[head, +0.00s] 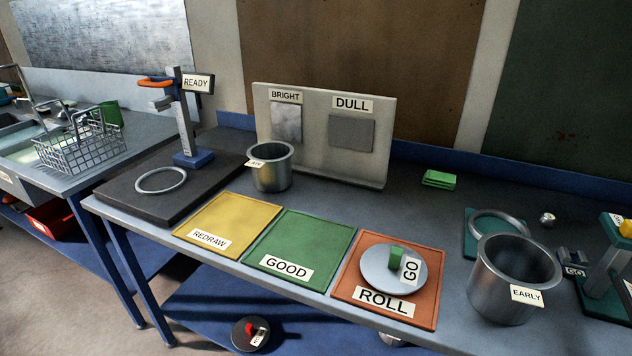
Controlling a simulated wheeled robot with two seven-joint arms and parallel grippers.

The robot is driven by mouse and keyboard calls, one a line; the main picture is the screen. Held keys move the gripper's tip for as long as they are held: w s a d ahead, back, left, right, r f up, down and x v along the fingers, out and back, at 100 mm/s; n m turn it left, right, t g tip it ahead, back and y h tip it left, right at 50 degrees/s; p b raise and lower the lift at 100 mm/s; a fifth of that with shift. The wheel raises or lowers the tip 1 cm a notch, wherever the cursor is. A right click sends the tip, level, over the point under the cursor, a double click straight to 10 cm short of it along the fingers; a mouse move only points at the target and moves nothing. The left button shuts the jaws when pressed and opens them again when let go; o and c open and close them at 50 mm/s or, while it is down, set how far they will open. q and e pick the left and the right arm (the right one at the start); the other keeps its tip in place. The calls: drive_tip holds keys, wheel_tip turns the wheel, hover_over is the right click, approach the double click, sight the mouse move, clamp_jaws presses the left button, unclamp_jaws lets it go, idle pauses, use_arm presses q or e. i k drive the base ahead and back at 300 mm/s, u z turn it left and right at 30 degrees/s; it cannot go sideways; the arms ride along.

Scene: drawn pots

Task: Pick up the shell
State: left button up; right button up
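Two open metal cups could be the shell; no label says so. The smaller cup (272,171) stands upright left of centre, before the BRIGHT/DULL board, with a small tag I cannot read. The larger cup (500,285) stands upright at the right, labelled EARLY. Both look empty as far as their insides show. Neither of my grippers is in the head view, and nothing touches either cup.
Yellow REDRAW (231,222), green GOOD (300,240) and orange ROLL (350,292) mats line the front edge. A grey disc (376,272) with a green GO block lies on ROLL. A READY stand (186,130) is left; a green-based device (606,285) is far right.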

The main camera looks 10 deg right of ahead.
sight(511, 275)
drive_tip(key=z, duration=1.5)
